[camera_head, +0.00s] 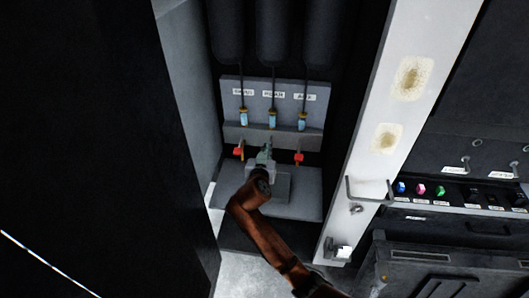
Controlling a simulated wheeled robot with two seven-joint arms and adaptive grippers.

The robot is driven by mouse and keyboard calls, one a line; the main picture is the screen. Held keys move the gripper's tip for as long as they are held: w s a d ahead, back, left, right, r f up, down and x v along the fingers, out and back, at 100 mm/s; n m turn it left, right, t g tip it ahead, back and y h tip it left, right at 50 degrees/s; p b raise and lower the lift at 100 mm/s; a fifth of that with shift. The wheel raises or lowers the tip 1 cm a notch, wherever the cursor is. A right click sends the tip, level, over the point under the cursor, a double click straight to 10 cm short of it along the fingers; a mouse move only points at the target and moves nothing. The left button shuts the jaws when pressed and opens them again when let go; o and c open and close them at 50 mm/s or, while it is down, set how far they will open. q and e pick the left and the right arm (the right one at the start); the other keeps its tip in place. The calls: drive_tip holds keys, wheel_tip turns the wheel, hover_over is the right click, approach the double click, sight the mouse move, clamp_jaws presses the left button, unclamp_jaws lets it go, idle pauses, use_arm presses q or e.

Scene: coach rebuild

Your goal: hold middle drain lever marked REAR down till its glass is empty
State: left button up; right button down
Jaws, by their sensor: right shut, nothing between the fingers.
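A grey panel (314,112) carries three small glasses in a row under white labels. The middle label (273,94) is blurred but fits REAR. The middle glass (272,121) shows light blue liquid below a brass-coloured fitting; its exact level is too small to read. My right gripper (266,150) is shut and empty, just below the middle glass, between two red levers. The middle lever is hidden behind the gripper, so I cannot tell whether they touch or how the lever stands. My left gripper is not in view.
The left red lever (239,152) and right red lever (299,157) stand close on either side of my gripper. A grey ledge (305,200) lies below. A white post (375,150) with a metal handle rises at right. A dark wall (90,130) closes the left.

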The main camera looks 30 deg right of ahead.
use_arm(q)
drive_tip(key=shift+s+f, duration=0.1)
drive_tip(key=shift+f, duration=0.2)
use_arm(e)
drive_tip(key=shift+f, duration=1.2)
drive_tip(key=shift+s, duration=0.1)
